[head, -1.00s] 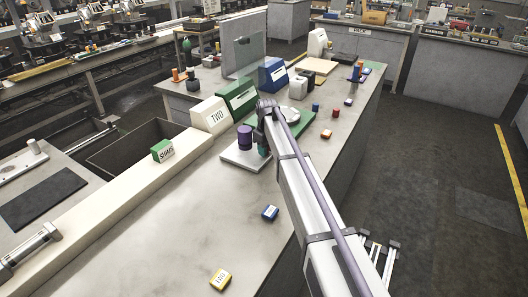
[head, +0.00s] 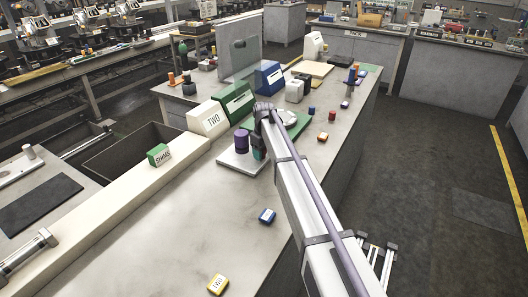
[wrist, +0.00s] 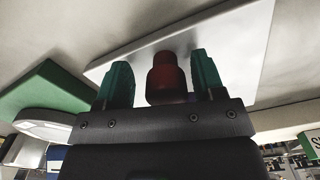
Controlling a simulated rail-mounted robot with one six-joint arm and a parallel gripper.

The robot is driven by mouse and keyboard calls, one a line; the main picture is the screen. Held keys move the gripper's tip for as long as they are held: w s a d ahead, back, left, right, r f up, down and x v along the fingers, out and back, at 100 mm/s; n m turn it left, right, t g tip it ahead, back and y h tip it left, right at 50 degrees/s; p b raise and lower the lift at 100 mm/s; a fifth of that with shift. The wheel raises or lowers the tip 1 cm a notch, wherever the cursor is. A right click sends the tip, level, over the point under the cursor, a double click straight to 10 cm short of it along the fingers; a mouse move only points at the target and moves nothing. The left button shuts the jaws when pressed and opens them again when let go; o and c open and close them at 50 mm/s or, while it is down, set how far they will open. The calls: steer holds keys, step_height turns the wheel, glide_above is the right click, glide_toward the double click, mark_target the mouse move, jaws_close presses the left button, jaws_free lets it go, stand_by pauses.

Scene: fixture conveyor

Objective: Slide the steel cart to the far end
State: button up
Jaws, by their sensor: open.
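A flat, pale grey plate (head: 228,160), which may be the steel cart, lies on the long bench next to the white TWO box. It also fills the upper part of the wrist view (wrist: 225,60). A dark red knob (wrist: 166,78) stands out from the plate. My gripper (wrist: 162,80) has two teal fingers, open, one on each side of the knob with a gap to each. In the head view my gripper (head: 259,148) is over the plate's right side, partly covered by my arm. The knob's far side is hidden.
White TWO (head: 208,118), green (head: 236,101) and blue (head: 269,76) boxes line the bench's left side. A green board (head: 298,124) lies beyond my gripper. Small blue (head: 267,216) and yellow (head: 218,285) blocks lie nearer. The bench between them is clear.

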step_height(320, 180, up, 11)
steer(key=p, duration=1)
steer(key=shift+p, duration=0.35)
steer(key=shift+f, duration=0.15)
steer(key=s+d+m, duration=0.2)
steer(key=s+d, duration=0.2)
steer(key=s, duration=0.9)
steer(key=s+d+m, duration=0.3)
steer(key=s, duration=1)
steer(key=s+d+m, duration=0.3)
steer(key=s+d, duration=0.1)
steer(key=s, duration=0.9)
steer(key=shift+d, duration=0.3)
